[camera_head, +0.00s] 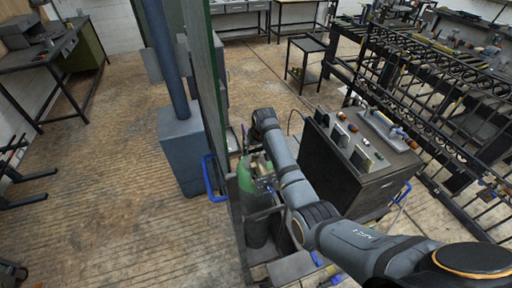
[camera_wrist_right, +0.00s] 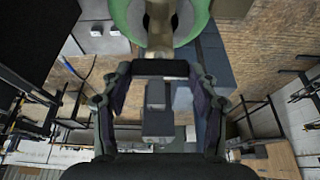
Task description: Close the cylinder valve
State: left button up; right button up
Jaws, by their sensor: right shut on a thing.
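The gas cylinder (camera_head: 256,226) stands upright, dark-bodied with a green shoulder, beside the tall green panel. Its brass-coloured valve (camera_head: 260,163) is at the top, partly hidden by my right arm. In the right wrist view the green shoulder (camera_wrist_right: 193,22) and the brass valve stem (camera_wrist_right: 160,22) fill the top middle. My right gripper (camera_wrist_right: 160,69) is at the valve, with its two fingers closed on the valve's handle. The contact itself is dark and hard to make out. My left gripper is in neither view.
A tall green panel (camera_head: 212,95) stands close left of the cylinder. A dark cabinet (camera_head: 345,176) with devices on top is close on the right, and a metal rack (camera_head: 440,90) stands behind it. The floor (camera_head: 115,190) at left is clear.

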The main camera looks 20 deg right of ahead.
jog(key=o, duration=1.1)
jog(key=shift+o, duration=0.2)
jog(key=v, duration=1.2)
